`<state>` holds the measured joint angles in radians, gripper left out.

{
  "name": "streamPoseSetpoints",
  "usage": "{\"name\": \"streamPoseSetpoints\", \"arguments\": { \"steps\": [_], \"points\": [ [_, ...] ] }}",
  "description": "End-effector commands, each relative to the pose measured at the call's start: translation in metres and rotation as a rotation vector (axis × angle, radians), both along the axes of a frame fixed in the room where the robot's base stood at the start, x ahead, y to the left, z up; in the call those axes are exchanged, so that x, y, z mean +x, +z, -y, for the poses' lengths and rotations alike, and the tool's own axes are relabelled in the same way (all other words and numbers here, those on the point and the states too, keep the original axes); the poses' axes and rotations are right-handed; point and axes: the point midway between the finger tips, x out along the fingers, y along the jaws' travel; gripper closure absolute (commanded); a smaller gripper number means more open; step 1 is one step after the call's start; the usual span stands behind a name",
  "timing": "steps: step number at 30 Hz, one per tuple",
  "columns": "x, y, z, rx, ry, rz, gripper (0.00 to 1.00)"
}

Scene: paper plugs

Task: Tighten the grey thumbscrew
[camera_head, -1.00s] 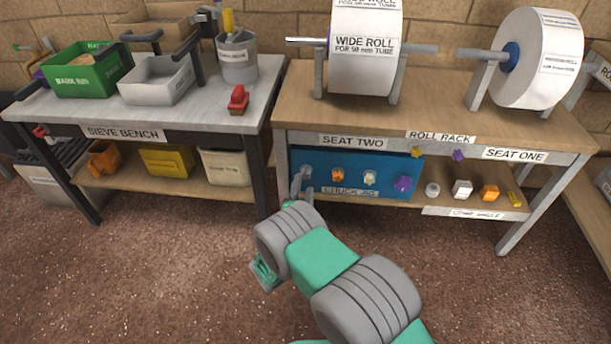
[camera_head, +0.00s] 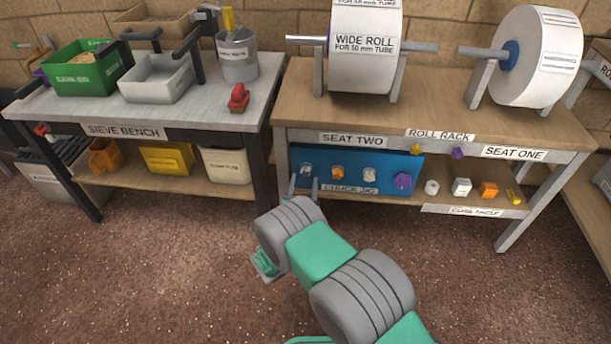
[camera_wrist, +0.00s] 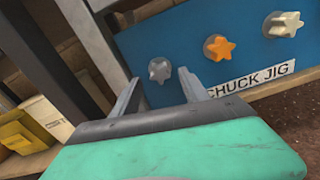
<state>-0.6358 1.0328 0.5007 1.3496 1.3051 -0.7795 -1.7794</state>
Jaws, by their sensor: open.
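The grey thumbscrew (camera_wrist: 160,70) is a star-shaped knob on the blue chuck jig board (camera_wrist: 178,32). It also shows at the board's left end in the head view (camera_head: 306,168). My gripper (camera_wrist: 157,88) is open and empty. Its two fingers point at the board, one to each side of the thumbscrew as seen in the wrist view, with the knob just beyond the tips. I cannot tell how far in the thumbscrew is turned. In the head view the fingers (camera_head: 303,184) stand just below the thumbscrew.
An orange knob (camera_wrist: 219,47) and a cream knob (camera_wrist: 284,24) sit to the right on the board, with a purple one (camera_head: 403,181) farther along. A dark bench leg (camera_wrist: 60,55) is close on the left.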

Motion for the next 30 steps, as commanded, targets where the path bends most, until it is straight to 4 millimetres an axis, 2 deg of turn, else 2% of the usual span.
{"name": "streamPoseSetpoints", "arguments": {
  "steps": [13,22,30],
  "points": [
    [0.026,0.000,0.004,0.003,-0.001,0.001,0.47],
    [0.030,0.000,0.004,0.001,0.000,0.001,0.47],
    [0.029,0.000,0.004,0.001,0.000,0.001,0.68]
  ]
}}
